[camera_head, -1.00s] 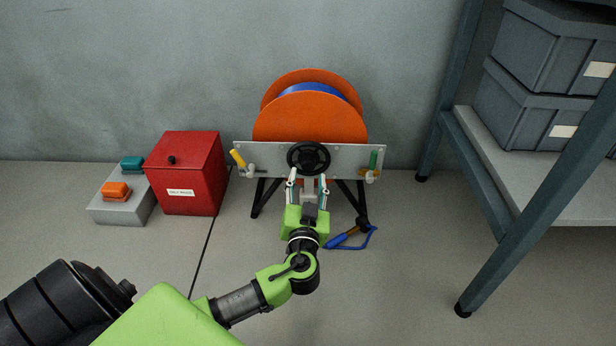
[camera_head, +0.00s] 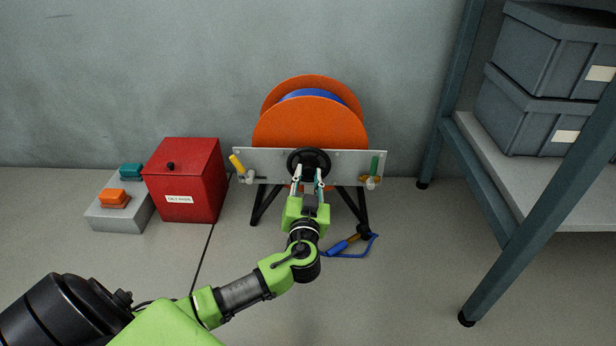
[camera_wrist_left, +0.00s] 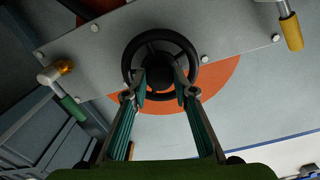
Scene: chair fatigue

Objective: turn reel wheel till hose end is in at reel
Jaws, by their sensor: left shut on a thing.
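The orange reel (camera_head: 310,125) with blue hose wound on it (camera_head: 312,96) stands on black legs by the wall. Its black reel wheel (camera_head: 296,160) sits on the front of a grey plate and shows also in the left wrist view (camera_wrist_left: 160,36). My left gripper (camera_head: 309,181) is at the wheel, its fingers (camera_wrist_left: 166,92) closed in around the dark hub inside the rim. The blue hose end (camera_head: 345,243) lies on the floor by the reel's right leg. My right gripper is not in view.
The plate carries a yellow-handled lever (camera_head: 237,163) at left and a green-handled one (camera_head: 374,165) at right. A red box (camera_head: 186,180) and a grey block with teal and orange buttons (camera_head: 119,212) stand left. A metal shelf (camera_head: 545,185) with grey bins stands right.

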